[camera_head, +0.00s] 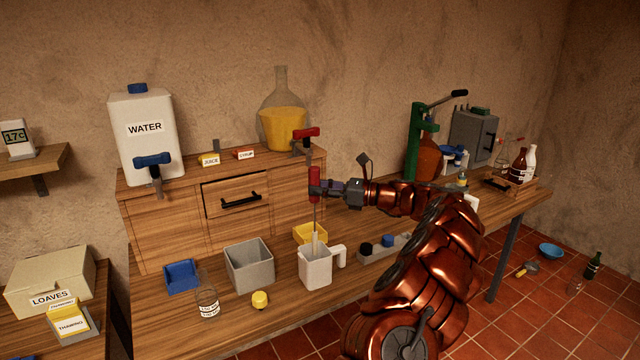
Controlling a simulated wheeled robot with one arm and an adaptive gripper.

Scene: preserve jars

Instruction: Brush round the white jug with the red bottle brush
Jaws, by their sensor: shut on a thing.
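The white jug (315,271) stands upright on the wooden bench, its handle to the right. The red bottle brush (315,183) is upright above the jug, with a red handle, a thin dark stem and pale bristles (316,243) at the jug's mouth. The lower end of the bristles is hidden by the jug's front wall, so I cannot tell how deep it sits. My gripper (321,188) reaches in from the right and is shut on the red handle. My arm covers part of the bench to the right.
A grey bin (249,267), a blue bin (181,276), a glass jar (207,302) and a yellow lid (260,299) stand left of the jug. A yellow bin (309,233) is close behind it. A grey tray (372,254) is to its right. The drawer cabinet (165,226) rises behind.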

